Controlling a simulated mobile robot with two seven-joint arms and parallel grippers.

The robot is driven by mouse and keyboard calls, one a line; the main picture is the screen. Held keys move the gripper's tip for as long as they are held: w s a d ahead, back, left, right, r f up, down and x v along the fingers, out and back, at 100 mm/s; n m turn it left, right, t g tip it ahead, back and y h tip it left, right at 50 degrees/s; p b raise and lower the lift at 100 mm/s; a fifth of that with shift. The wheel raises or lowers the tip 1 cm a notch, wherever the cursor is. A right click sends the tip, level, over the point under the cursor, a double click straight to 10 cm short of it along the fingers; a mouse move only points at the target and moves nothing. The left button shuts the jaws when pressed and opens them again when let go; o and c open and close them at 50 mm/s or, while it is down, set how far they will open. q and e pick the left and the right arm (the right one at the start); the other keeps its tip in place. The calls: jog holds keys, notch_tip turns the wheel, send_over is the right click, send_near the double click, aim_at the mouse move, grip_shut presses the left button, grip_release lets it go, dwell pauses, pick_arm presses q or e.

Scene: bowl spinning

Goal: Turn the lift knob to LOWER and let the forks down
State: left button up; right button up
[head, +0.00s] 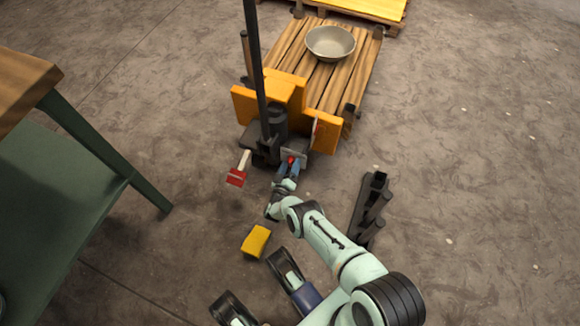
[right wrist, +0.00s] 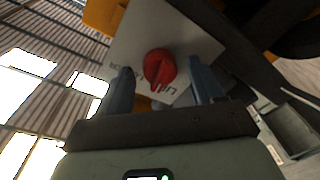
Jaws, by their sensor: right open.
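The red lift knob (right wrist: 159,67) sits on a white label plate (right wrist: 190,40) in the right wrist view; the lettering is only partly legible, so the setting cannot be read. In the head view the knob (head: 291,160) shows as a small red spot at the base of the orange lift truck (head: 285,92). My right gripper (head: 288,170) is open, with its two fingers on either side of the knob; contact cannot be told. The forks are hidden beneath the wooden pallet (head: 347,85), which carries a metal bowl (head: 330,42).
A red pedal (head: 237,177) sticks out left of the truck's base, and a dark mast (head: 255,60) rises above it. A yellow block (head: 255,241) and a black stepped piece (head: 370,210) lie on the floor. A green table (head: 60,190) stands at the left.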

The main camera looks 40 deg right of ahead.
jog(key=c, duration=1.1)
jog(key=shift+o, duration=0.2)
